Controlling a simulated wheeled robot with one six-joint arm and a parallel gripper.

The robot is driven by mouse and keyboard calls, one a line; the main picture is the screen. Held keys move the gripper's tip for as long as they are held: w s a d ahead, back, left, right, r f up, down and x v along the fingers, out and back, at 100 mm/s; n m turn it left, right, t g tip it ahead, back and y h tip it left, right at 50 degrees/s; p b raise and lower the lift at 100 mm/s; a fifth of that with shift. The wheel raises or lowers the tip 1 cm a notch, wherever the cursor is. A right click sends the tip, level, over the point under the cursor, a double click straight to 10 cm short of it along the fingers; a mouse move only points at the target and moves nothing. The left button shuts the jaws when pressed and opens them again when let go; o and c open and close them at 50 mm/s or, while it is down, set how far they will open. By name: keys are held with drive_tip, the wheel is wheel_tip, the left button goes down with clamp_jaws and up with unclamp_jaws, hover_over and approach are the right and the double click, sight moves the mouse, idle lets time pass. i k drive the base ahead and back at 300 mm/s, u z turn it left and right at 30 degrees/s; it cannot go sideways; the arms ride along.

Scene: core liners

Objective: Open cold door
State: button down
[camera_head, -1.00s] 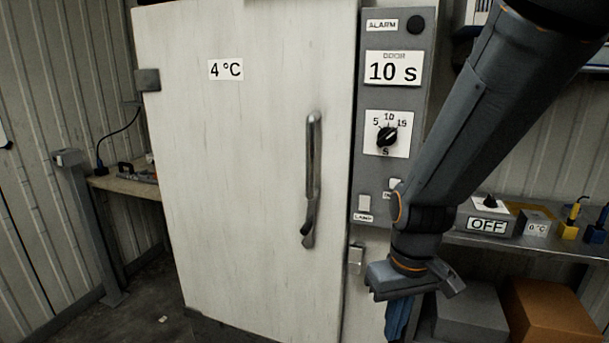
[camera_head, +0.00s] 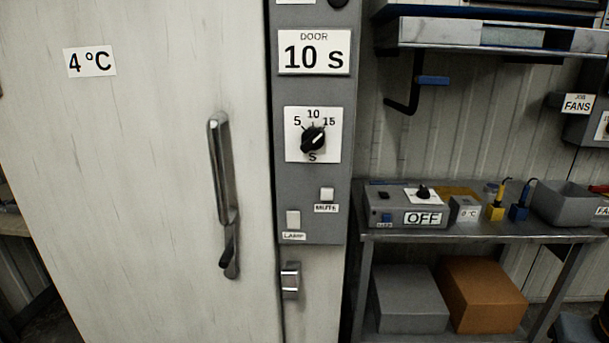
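The cold door (camera_head: 130,190) is a tall, pale, scuffed panel filling the left of the view, with a "4 °C" label (camera_head: 90,61). It looks closed against its frame. A long upright metal handle (camera_head: 221,170) is mounted near its right edge, with a darker lever part (camera_head: 230,250) at its lower end. A small metal latch piece (camera_head: 290,280) sits on the frame to the right, below the control panel. My gripper is not in view.
A grey control panel (camera_head: 265,225) beside the door carries a "10 S" door sign (camera_head: 314,52), a dial (camera_head: 313,138), and lamp and mute buttons. A metal shelf (camera_head: 470,236) at right holds an "OFF" box (camera_head: 405,207); grey and orange boxes (camera_head: 483,295) stand below.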

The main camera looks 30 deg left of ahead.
sight(132, 132)
drive_tip(key=z, duration=0.85)
drive_tip(key=k, duration=1.1)
drive_tip(key=u, duration=1.8)
